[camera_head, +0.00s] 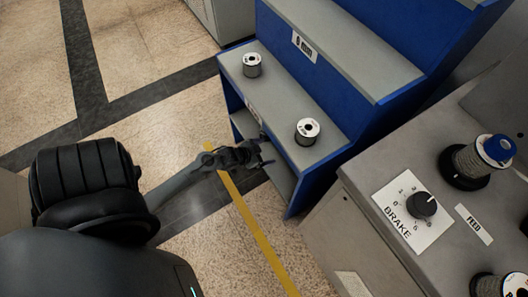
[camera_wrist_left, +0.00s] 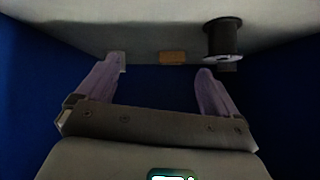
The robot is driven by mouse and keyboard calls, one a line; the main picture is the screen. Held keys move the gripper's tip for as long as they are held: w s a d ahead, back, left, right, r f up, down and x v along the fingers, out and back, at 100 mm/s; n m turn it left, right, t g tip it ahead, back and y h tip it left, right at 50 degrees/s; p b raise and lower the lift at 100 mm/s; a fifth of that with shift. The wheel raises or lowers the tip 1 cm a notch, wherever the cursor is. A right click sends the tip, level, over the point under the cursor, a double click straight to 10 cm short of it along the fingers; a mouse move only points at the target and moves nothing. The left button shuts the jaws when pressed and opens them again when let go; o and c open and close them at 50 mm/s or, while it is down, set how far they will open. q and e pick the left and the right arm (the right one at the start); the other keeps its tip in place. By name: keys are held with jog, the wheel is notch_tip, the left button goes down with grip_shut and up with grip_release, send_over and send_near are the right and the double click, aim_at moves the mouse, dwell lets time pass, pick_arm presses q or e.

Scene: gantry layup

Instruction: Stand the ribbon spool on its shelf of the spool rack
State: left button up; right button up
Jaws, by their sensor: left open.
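The blue spool rack (camera_head: 346,158) has grey stepped shelves. My left gripper (camera_head: 264,152) is low at the front of the rack, by the opening under that shelf. In the left wrist view my left gripper (camera_wrist_left: 160,76) is open, with nothing between its fingers. A dark spool (camera_wrist_left: 222,40) is beyond the right finger there, apart from it. I cannot tell which spool is the ribbon spool. My right gripper is not in view.
A grey machine with a brake dial (camera_head: 423,204) stands right of the rack, carrying a spool with a blue hub (camera_head: 483,155) and another at the lower right edge. A small orange-brown block or tag (camera_wrist_left: 172,58) lies ahead between the fingers. Blue walls flank the gripper.

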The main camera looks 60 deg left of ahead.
pick_arm(q)
jog(key=s+d+r+g, duration=0.3)
jog(key=s+d+r, duration=0.2)
jog(key=d+r, duration=0.3)
jog(key=s+d+r+g+h, duration=0.1)
jog(key=s+d+r+g, duration=0.2)
jog(key=d, duration=0.9)
jog(key=s+r, duration=0.3)
jog(key=r, duration=0.2)
jog(key=shift+r+m+g, duration=0.3)
jog(key=shift+r+g, duration=0.05)
jog(key=shift+g, duration=0.05)
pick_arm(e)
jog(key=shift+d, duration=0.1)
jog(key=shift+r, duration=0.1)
